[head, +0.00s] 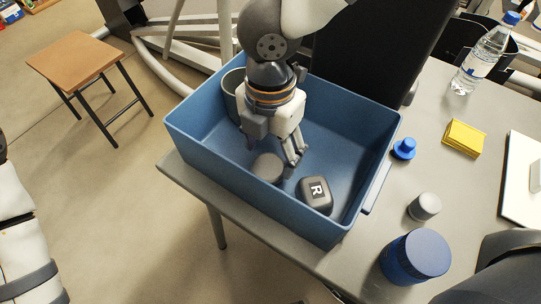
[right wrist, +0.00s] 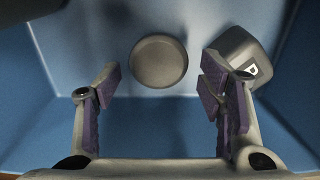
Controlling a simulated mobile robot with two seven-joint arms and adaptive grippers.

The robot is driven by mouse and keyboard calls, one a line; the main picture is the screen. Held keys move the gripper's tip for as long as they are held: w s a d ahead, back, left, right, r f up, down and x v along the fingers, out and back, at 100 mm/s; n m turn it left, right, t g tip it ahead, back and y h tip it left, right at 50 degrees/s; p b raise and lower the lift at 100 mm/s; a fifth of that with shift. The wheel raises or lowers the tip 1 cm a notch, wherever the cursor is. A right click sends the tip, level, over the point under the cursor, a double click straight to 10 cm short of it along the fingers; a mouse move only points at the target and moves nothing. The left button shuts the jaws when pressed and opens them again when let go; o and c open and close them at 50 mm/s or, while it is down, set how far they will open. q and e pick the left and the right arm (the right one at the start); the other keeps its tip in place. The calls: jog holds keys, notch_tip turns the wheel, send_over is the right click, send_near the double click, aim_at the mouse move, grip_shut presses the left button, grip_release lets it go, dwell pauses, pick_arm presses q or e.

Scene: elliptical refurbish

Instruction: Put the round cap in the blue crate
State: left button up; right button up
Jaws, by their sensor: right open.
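The round cap (head: 267,168) is a grey disc inside the blue crate (head: 210,150), which stands on the table. In the right wrist view the cap (right wrist: 158,61) lies flat on the crate floor, clear of the walls. My right gripper (head: 271,156) reaches down into the crate just above the cap. Its fingers are spread wide and empty; in the right wrist view the gripper (right wrist: 160,90) shows a gap to the cap on both sides. Part of my left arm shows at the left edge of the head view, but its gripper does not.
On the table are a blue knob-like thing (head: 403,149), grey cylinder (head: 424,207), blue jar (head: 414,257), yellow block (head: 463,138) and bottle (head: 482,60).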

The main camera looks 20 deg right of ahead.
aim_at(270, 164)
pick_arm(q)
jog(key=shift+w+r+t+p, duration=0.5)
jog(key=shift+w+r+p, duration=0.1)
jog(key=shift+w+r, duration=0.55)
pick_arm(e)
notch_tip(270, 164, up, 10)
jog(key=shift+f, duration=0.15)
